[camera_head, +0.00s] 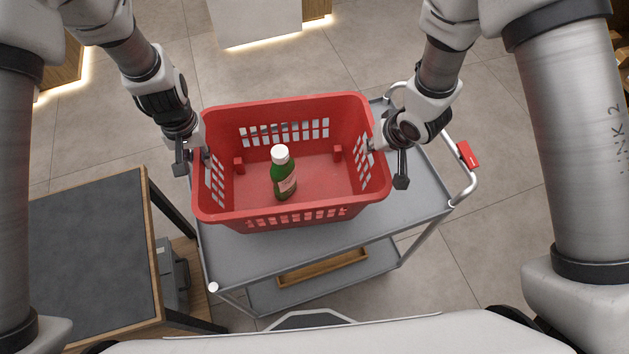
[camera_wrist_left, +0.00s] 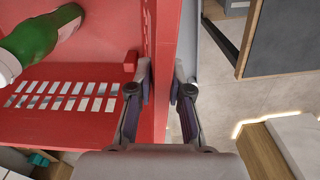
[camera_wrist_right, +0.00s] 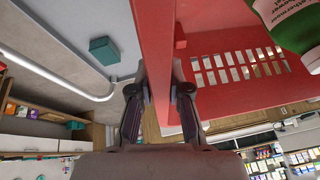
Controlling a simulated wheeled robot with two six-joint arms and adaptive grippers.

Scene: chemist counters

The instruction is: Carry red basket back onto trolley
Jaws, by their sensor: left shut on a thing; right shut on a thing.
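The red basket (camera_head: 290,216) is over the grey trolley (camera_head: 330,240) in the head view; I cannot tell whether it touches the trolley top. A green bottle (camera_head: 284,180) with a white cap stands inside it. My left gripper (camera_head: 203,155) is shut on the basket's left side wall, and the left wrist view shows the red wall (camera_wrist_left: 165,70) between its fingers. My right gripper (camera_head: 372,145) is shut on the right side wall, which shows between the fingers in the right wrist view (camera_wrist_right: 155,50). The bottle also shows in both wrist views.
A dark-topped table (camera_head: 90,250) stands close to the trolley's left side. The trolley has a rail handle with a red tag (camera_head: 467,155) at right and a wooden tray (camera_head: 322,267) on its lower shelf. A white counter (camera_head: 255,22) stands at the back. Open floor lies right of the trolley.

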